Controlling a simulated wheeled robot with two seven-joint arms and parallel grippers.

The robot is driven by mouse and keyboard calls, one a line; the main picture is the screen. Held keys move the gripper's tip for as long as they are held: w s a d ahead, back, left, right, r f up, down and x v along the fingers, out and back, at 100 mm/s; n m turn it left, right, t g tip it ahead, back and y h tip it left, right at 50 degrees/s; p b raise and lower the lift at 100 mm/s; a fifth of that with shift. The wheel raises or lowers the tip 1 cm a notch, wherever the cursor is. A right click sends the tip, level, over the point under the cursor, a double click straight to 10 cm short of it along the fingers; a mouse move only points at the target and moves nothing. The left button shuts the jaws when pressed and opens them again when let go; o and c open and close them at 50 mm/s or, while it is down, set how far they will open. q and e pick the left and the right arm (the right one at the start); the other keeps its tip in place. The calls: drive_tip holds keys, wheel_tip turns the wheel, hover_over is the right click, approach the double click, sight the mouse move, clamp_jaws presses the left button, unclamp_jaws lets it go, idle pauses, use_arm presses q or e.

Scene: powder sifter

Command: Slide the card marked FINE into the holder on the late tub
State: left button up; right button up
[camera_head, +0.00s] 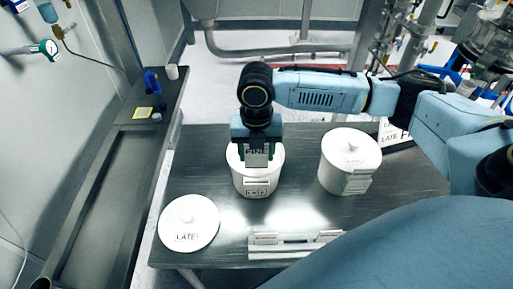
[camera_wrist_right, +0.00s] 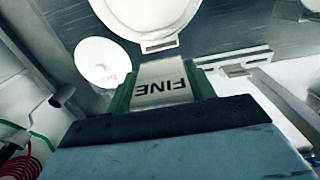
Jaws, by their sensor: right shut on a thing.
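My right gripper (camera_head: 257,148) is shut on a pale card (camera_head: 257,158), held upright over the open late tub. In the wrist view the card (camera_wrist_right: 163,86) reads FINE, upside down, between green fingers. The late tub (camera_head: 239,181) is white, lidless, with a LATE label low on its front. Its holder (camera_head: 257,181) is a pale strip above that label; a holder strip also shows on the tub rim side in the wrist view (camera_wrist_right: 160,46). The card appears above the holder, apart from it. The gripper hides the tub's back. My left gripper is not in view.
A white lid marked LATE (camera_head: 188,216) lies at the table's left. A second, lidded tub (camera_head: 350,160) with a front holder stands right. A LATE sign (camera_head: 390,135) stands behind right. Table between is clear.

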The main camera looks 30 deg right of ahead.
sight(256, 167)
drive_tip(key=shift+f, duration=1)
drive_tip(key=shift+f+b, duration=0.55)
drive_tip(key=shift+f, duration=2.75)
drive_tip(key=shift+f+b, duration=0.4)
drive_tip(key=shift+f, duration=0.25)
drive_tip(key=o, duration=1)
drive_tip(key=shift+o, duration=0.2)
wheel_tip(256, 167, up, 13)
drive_tip(key=shift+r+b, duration=0.2)
drive_tip(key=shift+b, duration=0.2)
